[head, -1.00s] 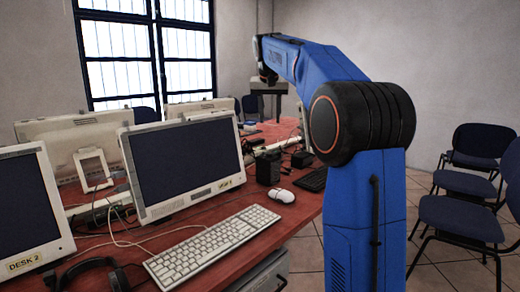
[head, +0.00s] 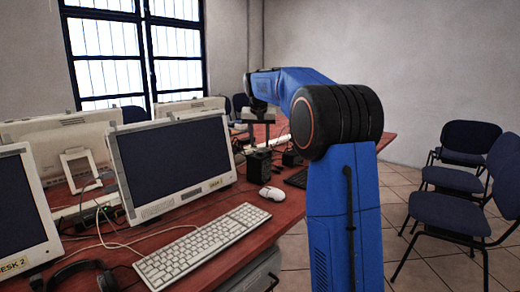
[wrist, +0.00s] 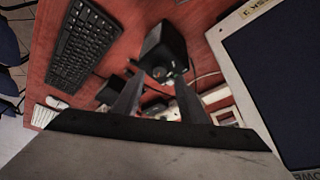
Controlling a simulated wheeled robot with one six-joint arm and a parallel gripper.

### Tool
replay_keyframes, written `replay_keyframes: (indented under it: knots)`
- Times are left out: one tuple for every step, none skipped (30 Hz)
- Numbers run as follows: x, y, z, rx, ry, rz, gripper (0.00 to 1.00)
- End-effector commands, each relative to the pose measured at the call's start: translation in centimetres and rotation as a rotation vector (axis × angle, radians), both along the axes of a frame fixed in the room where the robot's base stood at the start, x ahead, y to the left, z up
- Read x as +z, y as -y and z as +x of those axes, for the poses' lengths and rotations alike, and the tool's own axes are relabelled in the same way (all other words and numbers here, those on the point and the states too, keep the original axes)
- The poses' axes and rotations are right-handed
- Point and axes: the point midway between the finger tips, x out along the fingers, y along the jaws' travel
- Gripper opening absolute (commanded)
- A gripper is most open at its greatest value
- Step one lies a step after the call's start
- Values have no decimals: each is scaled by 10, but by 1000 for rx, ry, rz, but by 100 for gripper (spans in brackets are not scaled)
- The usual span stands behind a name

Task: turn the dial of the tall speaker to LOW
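The tall speaker (head: 259,167) is a black box standing on the red desk, right of the middle monitor. In the wrist view the black box (wrist: 167,42) lies just beyond my fingertips, with a small greyish round part, perhaps the dial, at its near end. Its setting and any LOW mark are too small to read. My gripper (wrist: 158,86) is open, its two dark fingers apart with nothing clearly held between them. In the head view my gripper (head: 257,136) hangs over the speaker; whether it touches is unclear.
A lower black box (head: 292,158) stands right of the speaker. A black keyboard (wrist: 85,45), a white mouse (head: 272,193), a monitor (head: 172,160) and loose cables (wrist: 207,76) surround it. Headphones (head: 80,274) lie at the front left. Chairs (head: 450,210) stand to the right.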

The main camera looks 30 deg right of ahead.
Motion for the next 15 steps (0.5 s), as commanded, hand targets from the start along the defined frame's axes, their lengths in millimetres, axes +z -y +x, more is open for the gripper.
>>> replay_keyframes:
  knots:
    - [-8,2,2,0,-3,1,38]
    - [-12,3,3,0,-2,0,38]
    - [-17,4,5,0,-1,0,38]
    - [-20,4,6,0,-1,0,38]
    - [-23,5,7,0,-2,0,38]
    - [-27,6,9,0,-2,0,38]
    - [-29,7,10,0,-1,0,38]
    - [-31,7,10,0,-1,0,38]
    - [-34,8,11,0,-1,0,38]
    - [-35,8,12,0,-1,0,38]
    - [-36,8,12,0,-1,0,38]
    - [-37,8,12,0,-1,0,38]
    - [-37,8,12,0,-1,1,38]
    - [-38,8,13,0,-1,1,38]
    - [-38,8,13,0,-1,1,38]
